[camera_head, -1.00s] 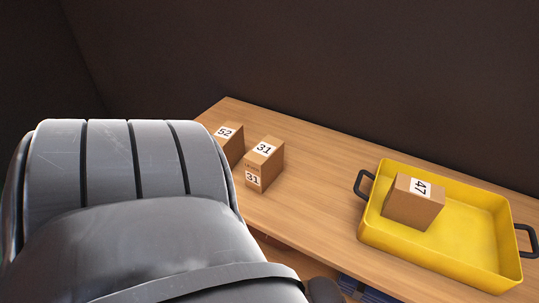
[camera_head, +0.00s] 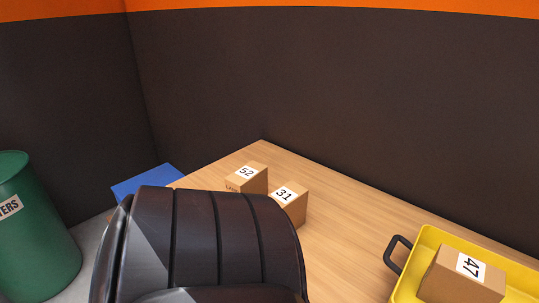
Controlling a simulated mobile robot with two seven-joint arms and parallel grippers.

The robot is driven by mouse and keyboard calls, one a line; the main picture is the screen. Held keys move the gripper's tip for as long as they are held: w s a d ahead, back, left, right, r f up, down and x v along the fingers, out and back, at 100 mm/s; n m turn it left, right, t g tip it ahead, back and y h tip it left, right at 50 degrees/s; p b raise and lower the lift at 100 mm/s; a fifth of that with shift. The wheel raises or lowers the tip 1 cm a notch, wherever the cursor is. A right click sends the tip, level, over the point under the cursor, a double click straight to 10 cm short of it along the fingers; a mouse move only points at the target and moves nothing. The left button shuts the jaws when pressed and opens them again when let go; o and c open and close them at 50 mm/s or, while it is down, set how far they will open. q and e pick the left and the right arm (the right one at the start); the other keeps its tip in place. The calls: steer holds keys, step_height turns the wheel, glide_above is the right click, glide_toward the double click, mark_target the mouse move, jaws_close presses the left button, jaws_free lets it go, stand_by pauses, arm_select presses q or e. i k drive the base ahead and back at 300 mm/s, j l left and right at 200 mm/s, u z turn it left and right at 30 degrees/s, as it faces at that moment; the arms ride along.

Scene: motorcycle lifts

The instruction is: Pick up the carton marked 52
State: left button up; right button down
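The carton marked 52 (camera_head: 249,180) is a small brown box with a white label on its top. It stands on the wooden table (camera_head: 335,219) near its far left corner. My arm covers the table in front of it and may hide part of its lower side. A large dark segment of my own arm fills the lower left middle of the head view. Neither of my grippers shows.
A carton marked 31 (camera_head: 291,204) stands close to the right of the 52 carton. A yellow tray (camera_head: 407,287) holds a carton marked 47 (camera_head: 459,276). A green barrel (camera_head: 38,235) and a blue object (camera_head: 146,183) are at the left. A dark wall runs behind the table.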

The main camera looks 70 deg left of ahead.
mark_target(252, 177)
steer(key=i+u, duration=0.1)
steer(key=u, duration=0.4)
steer(key=i+u, duration=0.1)
steer(key=u, duration=0.35)
